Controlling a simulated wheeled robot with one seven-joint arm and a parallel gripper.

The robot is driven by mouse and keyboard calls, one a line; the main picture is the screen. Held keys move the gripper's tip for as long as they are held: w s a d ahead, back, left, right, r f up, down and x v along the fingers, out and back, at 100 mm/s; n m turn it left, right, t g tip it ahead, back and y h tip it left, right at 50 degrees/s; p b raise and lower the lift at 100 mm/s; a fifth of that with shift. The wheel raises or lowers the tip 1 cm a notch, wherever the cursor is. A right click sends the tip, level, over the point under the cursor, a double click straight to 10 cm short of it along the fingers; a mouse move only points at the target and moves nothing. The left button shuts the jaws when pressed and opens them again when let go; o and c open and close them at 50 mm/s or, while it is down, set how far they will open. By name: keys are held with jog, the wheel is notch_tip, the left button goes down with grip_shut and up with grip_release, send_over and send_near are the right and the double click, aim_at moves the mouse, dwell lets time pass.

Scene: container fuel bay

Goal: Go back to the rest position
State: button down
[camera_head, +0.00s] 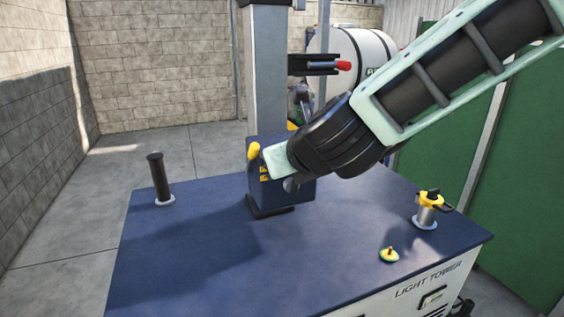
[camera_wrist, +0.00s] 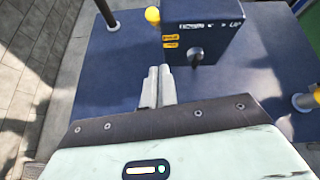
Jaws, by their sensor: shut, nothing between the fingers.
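My gripper (camera_wrist: 158,86) shows in the wrist view with its two grey fingers side by side and shut, with nothing between them. In the head view my arm comes in from the upper right. Its end covers part of the control box (camera_head: 300,192), and the fingers are mostly hidden there. I cannot tell whether they touch the box.
A white tank (camera_head: 375,50) stands behind. Green panels (camera_head: 530,160) close off the right. The left floor is clear.

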jog(key=s+a+f+n+g+y+b, duration=0.1)
jog(key=s+a+f+n+g, duration=0.2)
jog(key=s+n, duration=0.55)
jog(key=s+f+n+g+y+b, duration=0.1)
jog(key=s+f+n+g, duration=0.3)
jog(key=n, duration=0.7)
jog(key=s+d+f+n+g+h+b, duration=0.1)
jog(key=s+d+f+n, duration=0.3)
jog(key=n, duration=0.5)
jog(key=s+d+f+n+g+h+b, duration=0.1)
jog(key=s+d+f+n+g+h, duration=0.2)
jog(key=s+d+n, duration=0.6)
jog(key=shift+s+f+n+h, duration=0.35)
jog(key=shift+s+n+h, duration=0.25)
jog(key=shift+s, duration=0.35)
